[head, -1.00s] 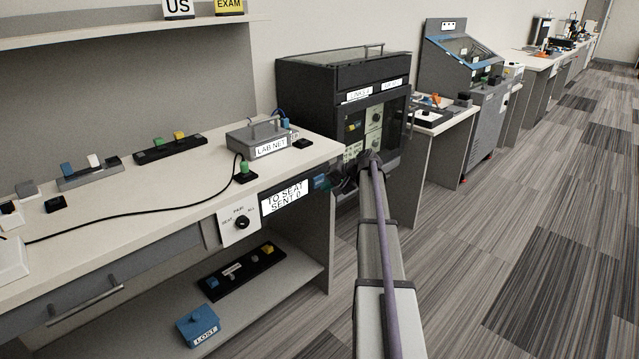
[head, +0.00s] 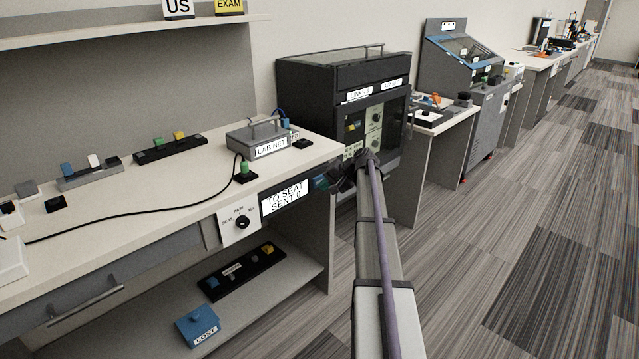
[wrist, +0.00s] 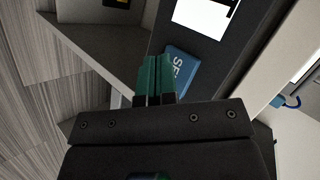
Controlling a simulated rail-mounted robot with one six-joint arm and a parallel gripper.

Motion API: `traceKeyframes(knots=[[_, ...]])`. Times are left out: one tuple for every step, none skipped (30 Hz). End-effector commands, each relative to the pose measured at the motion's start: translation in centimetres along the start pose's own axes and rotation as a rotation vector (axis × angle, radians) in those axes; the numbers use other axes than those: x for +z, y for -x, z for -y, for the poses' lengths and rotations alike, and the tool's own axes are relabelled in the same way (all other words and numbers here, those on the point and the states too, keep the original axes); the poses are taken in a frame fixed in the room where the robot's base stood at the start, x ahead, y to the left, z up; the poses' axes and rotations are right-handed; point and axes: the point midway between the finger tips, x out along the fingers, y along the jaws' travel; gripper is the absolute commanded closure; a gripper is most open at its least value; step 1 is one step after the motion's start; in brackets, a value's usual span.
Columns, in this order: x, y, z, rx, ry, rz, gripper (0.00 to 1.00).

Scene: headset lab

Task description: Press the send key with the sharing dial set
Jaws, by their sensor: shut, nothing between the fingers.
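The sharing dial (head: 242,222) is a black knob on a white plate on the desk front, with small labels around it. The display (head: 284,197) beside it reads "TO SEAT SENT 0". The send key (wrist: 183,70) is blue with white letters, "SE" readable, on the dark panel; in the head view my gripper mostly covers it. My gripper (head: 326,182) is at the panel's right end. In the wrist view its green fingertips (wrist: 153,62) are together and empty, overlapping the key's left side. I cannot tell whether they touch it.
The grey LAB NET box (head: 262,139) and a green-topped plug (head: 243,172) with a black cable are on the desk (head: 130,205). A blue LOST box (head: 198,326) is on the lower shelf. A black cabinet (head: 340,80) stands behind my gripper. The floor at right is clear.

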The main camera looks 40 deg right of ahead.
Motion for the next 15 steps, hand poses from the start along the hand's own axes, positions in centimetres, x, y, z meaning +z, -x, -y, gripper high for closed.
traceKeyframes(knots=[[-0.05,-0.05,0.03,0.0,0.0,0.0,1.0],[-0.06,-0.08,0.05,0.0,0.0,0.0,1.0],[-0.09,-0.11,0.08,0.0,0.0,0.0,1.0],[-0.11,-0.14,0.1,0.0,0.0,0.0,1.0],[-0.12,-0.16,0.11,0.0,0.0,0.0,1.0],[-0.15,-0.2,0.14,0.0,0.0,0.0,1.0],[-0.17,-0.22,0.16,0.0,0.0,0.0,1.0],[-0.19,-0.24,0.18,0.0,0.0,0.0,1.0],[-0.21,-0.28,0.2,0.0,0.0,0.0,1.0],[-0.23,-0.3,0.22,0.0,0.0,0.0,1.0],[-0.25,-0.33,0.24,0.0,0.0,0.0,1.0],[-0.27,-0.37,0.27,0.0,0.0,0.0,1.0],[-0.29,-0.39,0.28,0.0,0.0,0.0,1.0],[-0.31,-0.42,0.3,0.0,0.0,0.0,1.0],[-0.32,-0.44,0.32,0.0,0.0,0.0,1.0]])
